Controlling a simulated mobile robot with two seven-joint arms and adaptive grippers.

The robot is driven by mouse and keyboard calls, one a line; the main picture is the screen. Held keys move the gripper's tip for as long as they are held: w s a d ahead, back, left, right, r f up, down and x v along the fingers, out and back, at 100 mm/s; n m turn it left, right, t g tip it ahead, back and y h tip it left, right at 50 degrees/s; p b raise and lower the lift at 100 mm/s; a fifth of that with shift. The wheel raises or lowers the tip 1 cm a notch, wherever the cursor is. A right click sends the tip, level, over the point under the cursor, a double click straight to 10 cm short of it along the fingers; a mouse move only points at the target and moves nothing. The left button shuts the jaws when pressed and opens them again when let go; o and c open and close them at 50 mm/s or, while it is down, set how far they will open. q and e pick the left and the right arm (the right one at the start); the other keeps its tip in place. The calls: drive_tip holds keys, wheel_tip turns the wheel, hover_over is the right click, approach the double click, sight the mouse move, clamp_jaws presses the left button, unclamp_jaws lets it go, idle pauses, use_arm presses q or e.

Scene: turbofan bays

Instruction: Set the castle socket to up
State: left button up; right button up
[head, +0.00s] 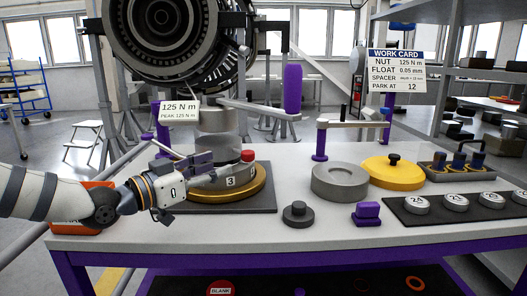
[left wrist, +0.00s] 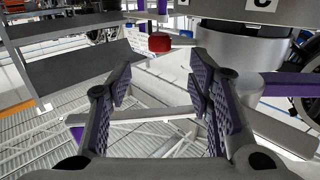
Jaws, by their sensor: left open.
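None of the parts is marked as the castle socket, so I cannot tell which it is. A dark stepped round piece (head: 298,214) stands on the front of the bench, apart from my gripper. A grey cylinder stack (head: 217,143) rises from a numbered grey disc with a gold rim (head: 222,191). My left gripper (head: 198,163) is beside this stack, over the disc's left part. In the left wrist view the left gripper (left wrist: 163,88) is open and empty. A red knob (left wrist: 159,42) shows beyond its fingers, and a grey cylinder (left wrist: 243,42) is at upper right. My right gripper is not in view.
A work card (head: 397,70) and a "125 N m" display (head: 179,111) stand above the bench. A grey ring (head: 339,182), a yellow disc (head: 393,172), a purple block (head: 367,213) and numbered pucks (head: 456,202) occupy the right.

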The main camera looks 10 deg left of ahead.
sight(243, 158)
use_arm(q)
drive_tip(key=x, duration=0.1)
drive_tip(key=b+x, duration=0.1)
drive_tip(key=x, duration=0.2)
drive_tip(key=shift+w+d+f, duration=0.15)
drive_tip(key=shift+w+f, duration=0.05)
drive_tip(key=shift+f, duration=0.1)
drive_tip(key=b+x, duration=0.1)
drive_tip(key=x, duration=0.4)
drive_tip(key=shift+w+r, duration=0.1)
drive_tip(key=shift+w, duration=0.05)
drive_tip(key=shift+w+d+r, duration=0.25)
drive_tip(key=shift+w+d, duration=0.05)
drive_tip(key=shift+w, duration=0.15)
clamp_jaws()
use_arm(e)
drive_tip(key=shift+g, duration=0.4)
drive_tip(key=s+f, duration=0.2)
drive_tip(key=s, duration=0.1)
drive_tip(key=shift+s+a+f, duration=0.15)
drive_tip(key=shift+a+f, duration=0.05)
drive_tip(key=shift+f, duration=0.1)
